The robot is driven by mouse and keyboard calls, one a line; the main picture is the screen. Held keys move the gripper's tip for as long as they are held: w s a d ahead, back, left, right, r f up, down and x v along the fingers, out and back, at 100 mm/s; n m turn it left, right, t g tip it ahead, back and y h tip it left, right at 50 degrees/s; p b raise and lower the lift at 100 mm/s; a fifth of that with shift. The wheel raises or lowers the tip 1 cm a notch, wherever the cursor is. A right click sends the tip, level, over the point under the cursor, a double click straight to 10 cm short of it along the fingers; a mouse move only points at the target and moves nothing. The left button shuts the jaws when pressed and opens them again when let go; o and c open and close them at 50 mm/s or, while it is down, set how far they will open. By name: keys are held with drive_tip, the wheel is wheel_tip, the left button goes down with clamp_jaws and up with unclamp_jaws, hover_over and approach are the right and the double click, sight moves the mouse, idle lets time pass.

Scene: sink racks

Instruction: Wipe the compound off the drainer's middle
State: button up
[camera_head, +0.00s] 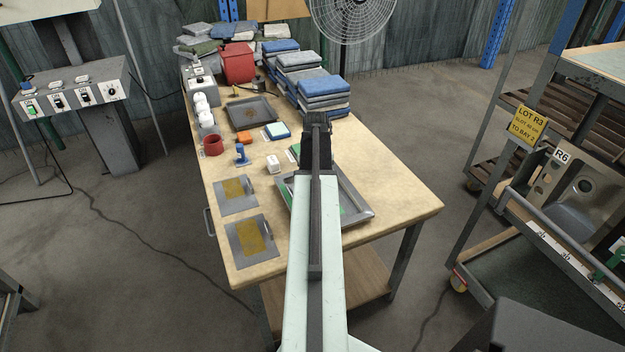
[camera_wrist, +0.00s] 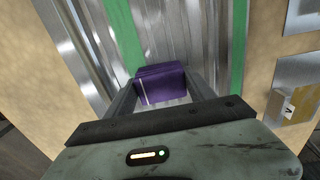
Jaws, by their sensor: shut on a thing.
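My gripper (camera_wrist: 163,97) is shut on a purple pad (camera_wrist: 160,84), which sits between the two fingertips in the wrist view. The pad is over the bare metal middle of the grey drainer (camera_wrist: 153,30). I cannot tell whether it touches the metal. A green strip (camera_wrist: 124,38) runs along the drainer left of the pad, and another green strip (camera_wrist: 238,45) runs on the right. No patch shows on the visible metal between them; the part under the pad and gripper is hidden. In the head view my arm covers most of the drainer (camera_head: 356,203) and the pad is hidden.
Two grey plates with yellowish patches (camera_head: 236,190) (camera_head: 250,238) lie left of the drainer. A white block (camera_head: 273,164), blue tool (camera_head: 241,155) and red ring (camera_head: 213,145) stand farther back. Folded cloth stacks (camera_head: 322,92) stand behind my gripper. The table's right front is clear.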

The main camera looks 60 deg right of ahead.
drive_tip(key=shift+s+a, duration=0.1)
drive_tip(key=shift+s+a+r, duration=0.1)
drive_tip(key=shift+s+a, duration=0.4)
drive_tip(key=shift+s, duration=0.15)
drive_tip(key=shift+s+a, duration=0.45)
drive_tip(key=shift+s, duration=0.2)
drive_tip(key=shift+s+a+f, duration=0.1)
drive_tip(key=shift+s+a, duration=0.95)
drive_tip(key=shift+s, duration=0.35)
drive_tip(key=shift+s+a+f, duration=0.1)
drive_tip(key=shift+s+a, duration=1)
drive_tip(key=shift+s, duration=0.35)
drive_tip(key=shift+s+a, duration=1.05)
drive_tip(key=shift+s, duration=0.35)
drive_tip(key=shift+r, duration=0.15)
drive_tip(key=shift+d, duration=0.1)
